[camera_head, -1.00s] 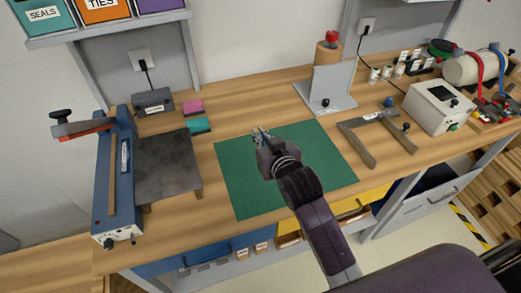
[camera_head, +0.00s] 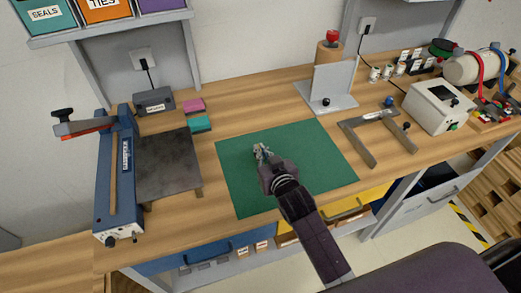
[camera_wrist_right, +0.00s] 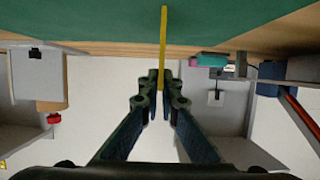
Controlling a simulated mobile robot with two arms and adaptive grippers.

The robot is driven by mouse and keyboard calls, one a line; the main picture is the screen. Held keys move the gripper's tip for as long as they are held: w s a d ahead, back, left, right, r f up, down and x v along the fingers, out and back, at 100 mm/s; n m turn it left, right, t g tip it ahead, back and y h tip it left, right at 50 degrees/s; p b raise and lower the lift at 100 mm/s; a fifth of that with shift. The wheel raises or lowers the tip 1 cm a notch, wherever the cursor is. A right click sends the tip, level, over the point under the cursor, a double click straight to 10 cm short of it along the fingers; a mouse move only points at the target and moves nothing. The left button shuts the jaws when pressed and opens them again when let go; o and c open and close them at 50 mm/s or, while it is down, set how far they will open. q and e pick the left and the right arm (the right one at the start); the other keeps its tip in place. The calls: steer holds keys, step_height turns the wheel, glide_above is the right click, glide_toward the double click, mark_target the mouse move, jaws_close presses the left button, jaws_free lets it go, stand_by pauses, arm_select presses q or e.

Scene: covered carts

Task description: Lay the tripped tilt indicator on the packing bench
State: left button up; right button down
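My right gripper (camera_head: 261,153) is over the green mat on the packing bench (camera_head: 232,101). In the right wrist view the gripper's fingers (camera_wrist_right: 162,92) are close together on a thin yellow strip (camera_wrist_right: 163,40). This strip looks like the tilt indicator seen edge-on; its face does not show, so I cannot read whether it is tripped. In the head view only a small pale patch shows at the fingertips, and I cannot tell whether the piece touches the mat. My left gripper is not in view.
The green mat (camera_head: 235,185) is otherwise bare. A blue sealer (camera_head: 117,195) with a dark plate stands at left. A grey angled stand (camera_head: 328,88), a grey U-shaped frame (camera_head: 359,145) and a white box with a screen (camera_head: 434,107) stand at right.

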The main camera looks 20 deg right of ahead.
steer(key=c, duration=2.2)
jaws_free()
steer(key=shift+o, duration=0.2)
steer(key=shift+r, duration=0.35)
steer(key=b+v, duration=0.1)
steer(key=v, duration=1.1)
steer(key=shift+b, duration=0.35)
steer(key=shift+f, duration=0.1)
